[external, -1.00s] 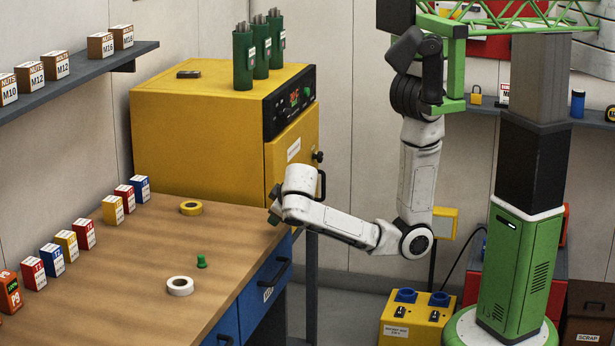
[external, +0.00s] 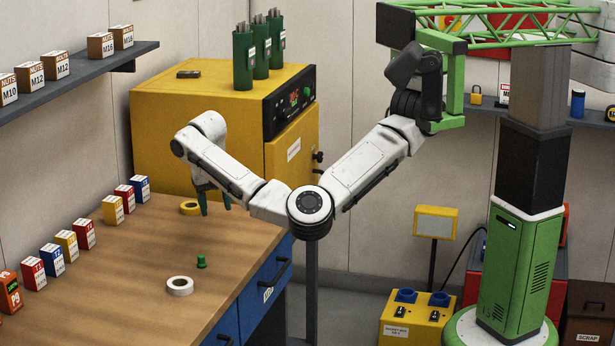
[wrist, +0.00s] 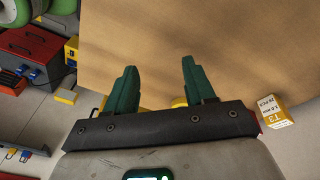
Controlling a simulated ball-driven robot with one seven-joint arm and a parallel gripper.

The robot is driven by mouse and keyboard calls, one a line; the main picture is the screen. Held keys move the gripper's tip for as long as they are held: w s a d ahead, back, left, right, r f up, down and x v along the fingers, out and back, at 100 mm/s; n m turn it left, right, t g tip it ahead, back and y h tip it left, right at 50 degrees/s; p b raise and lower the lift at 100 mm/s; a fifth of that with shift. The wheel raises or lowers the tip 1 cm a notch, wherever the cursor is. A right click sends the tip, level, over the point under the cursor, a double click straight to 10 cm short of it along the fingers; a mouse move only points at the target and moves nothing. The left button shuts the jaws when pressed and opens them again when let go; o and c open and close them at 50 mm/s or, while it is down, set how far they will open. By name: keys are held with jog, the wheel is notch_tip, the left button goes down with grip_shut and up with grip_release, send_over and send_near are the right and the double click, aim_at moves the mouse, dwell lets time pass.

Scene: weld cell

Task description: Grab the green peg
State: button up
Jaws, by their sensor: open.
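The green peg (external: 201,262) stands upright on the wooden workbench (external: 140,290), just above the white tape roll in the external view. My gripper (external: 214,206) hangs over the back part of the bench, beside the yellow tape roll, and points down. It is apart from the peg, which lies nearer the camera. In the wrist view the two green fingers (wrist: 159,66) are spread apart with only bare wood between their tips. The peg does not show in the wrist view.
The white tape roll (external: 180,286) lies close to the peg. The yellow tape roll (external: 190,207) lies near my gripper. Several small boxes (external: 84,234) line the bench's left side. A yellow oven (external: 200,115) stands behind. The bench around the peg is otherwise clear.

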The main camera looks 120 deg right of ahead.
aim_at(201, 261)
jog(key=w+a+r+t+y, duration=0.1)
jog(key=w+a+r+y, duration=0.25)
jog(key=w+a, duration=0.45)
jog(key=shift+n, duration=0.4)
jog(key=f, duration=0.3)
jog(key=a+f, duration=0.1)
jog(key=f, duration=0.7)
jog(key=shift+a+f, duration=0.1)
jog(key=shift+a, duration=0.05)
grip_shut()
